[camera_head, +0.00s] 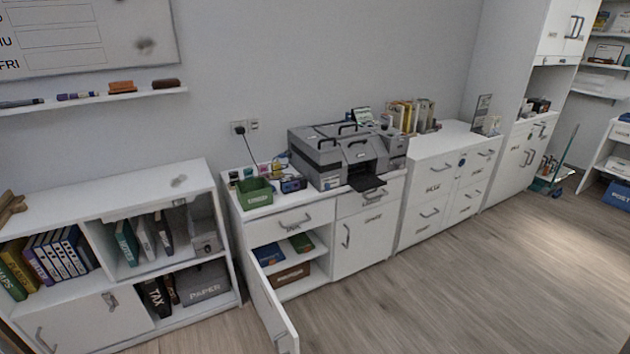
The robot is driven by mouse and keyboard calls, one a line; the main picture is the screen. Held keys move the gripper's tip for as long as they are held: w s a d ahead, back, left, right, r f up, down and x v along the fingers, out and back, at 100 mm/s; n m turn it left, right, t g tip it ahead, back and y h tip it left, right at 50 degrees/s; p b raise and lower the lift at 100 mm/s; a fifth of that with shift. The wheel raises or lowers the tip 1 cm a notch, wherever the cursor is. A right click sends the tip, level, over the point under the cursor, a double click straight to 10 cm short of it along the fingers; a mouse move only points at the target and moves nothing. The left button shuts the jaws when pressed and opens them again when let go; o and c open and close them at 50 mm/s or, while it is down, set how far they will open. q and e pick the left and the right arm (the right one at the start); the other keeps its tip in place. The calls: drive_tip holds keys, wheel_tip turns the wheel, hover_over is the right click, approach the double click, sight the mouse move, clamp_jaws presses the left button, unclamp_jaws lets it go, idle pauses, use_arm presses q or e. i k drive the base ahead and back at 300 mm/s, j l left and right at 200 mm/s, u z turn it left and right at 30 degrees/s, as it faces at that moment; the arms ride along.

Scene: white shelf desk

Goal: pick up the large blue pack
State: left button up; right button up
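A blue pack (268,254) lies on the upper inner shelf of the white cabinet (228,225) under the printer, at the left side of the opening. A smaller green pack (302,242) lies to its right on the same shelf. The cabinet's left door (272,312) stands open and swings out toward the room. The blue pack is small in this view and its label cannot be read. Neither of my grippers is in view.
A brown box (290,274) sits on the shelf below the packs. A grey printer (346,155) and a green bin (255,192) stand on the cabinet top. A bookshelf (186,178) stands at the left. Wooden floor (440,290) is clear in front and to the right.

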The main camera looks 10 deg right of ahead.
sight(269, 255)
drive_tip(key=i+l, duration=0.3)
drive_tip(key=l, duration=0.15)
drive_tip(key=i+l, duration=0.65)
drive_tip(key=l, duration=0.3)
drive_tip(key=i+l, duration=0.25)
drive_tip(key=i, duration=0.3)
drive_tip(key=i+l, duration=0.25)
drive_tip(key=i, duration=0.25)
